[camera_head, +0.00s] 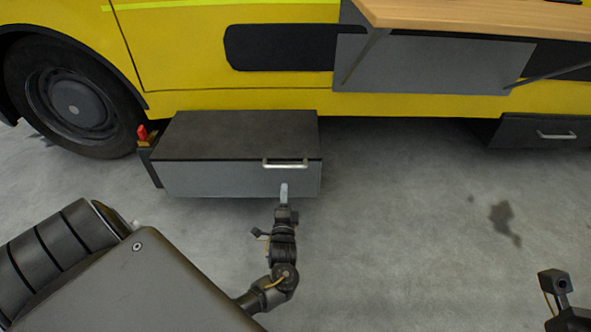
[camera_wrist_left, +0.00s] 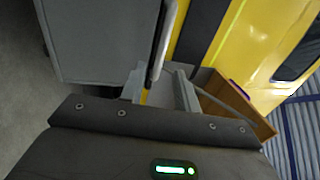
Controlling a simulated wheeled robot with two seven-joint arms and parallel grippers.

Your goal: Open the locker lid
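The locker is a low box with a dark lid (camera_head: 240,132) and a grey front (camera_head: 225,180), beside the yellow vehicle. The lid lies flat and closed. Its pale bar handle (camera_head: 285,163) is at the front edge, right of centre. My left gripper (camera_head: 284,187) is just in front of and below the handle. In the left wrist view the handle (camera_wrist_left: 161,40) runs down toward the gap between the open fingers of the left gripper (camera_wrist_left: 158,84). I cannot tell whether they touch it. My right gripper is not seen; only part of that arm shows at lower right.
The yellow vehicle (camera_head: 190,45) with a wheel (camera_head: 75,100) stands behind. A wooden counter (camera_head: 480,15) overhangs at upper right. A second grey drawer (camera_head: 515,133) is at far right. A small red item (camera_head: 142,132) is left of the locker. The concrete floor to the right is clear.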

